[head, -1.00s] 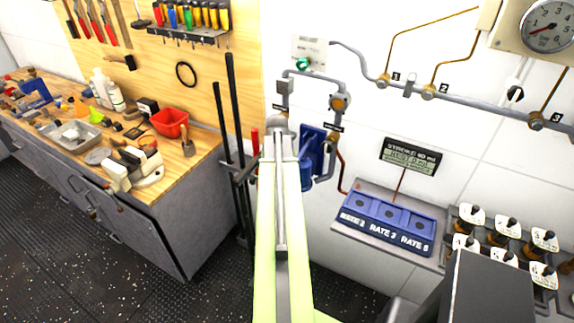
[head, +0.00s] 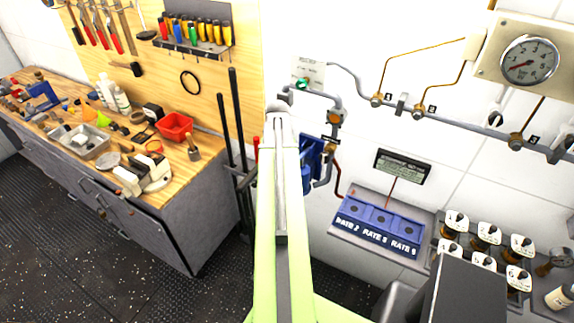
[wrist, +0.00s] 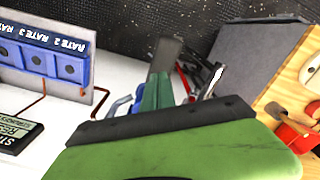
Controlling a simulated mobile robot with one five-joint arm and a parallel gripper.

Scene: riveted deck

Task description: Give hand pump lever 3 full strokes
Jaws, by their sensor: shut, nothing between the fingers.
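The blue body of the hand pump (head: 311,150) is mounted on the wall in the head view, just right of the far end of my arm. My arm covers its left side, and I cannot make out the lever clearly. A small red piece (head: 256,145) shows just left of my arm; I cannot tell whether it belongs to the pump. In the wrist view my gripper (wrist: 163,75) is shut and empty, its fingers pointing away. A blue-grey part (wrist: 122,105) shows beside them, and contact is unclear.
A wooden-topped bench (head: 165,195) with tools and a red bin (head: 175,126) stands at left. Two long dark bars (head: 229,130) stand beside it. Right of the pump are a blue rate panel (head: 380,222), several capped bottles (head: 485,235) and a pressure gauge (head: 528,60).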

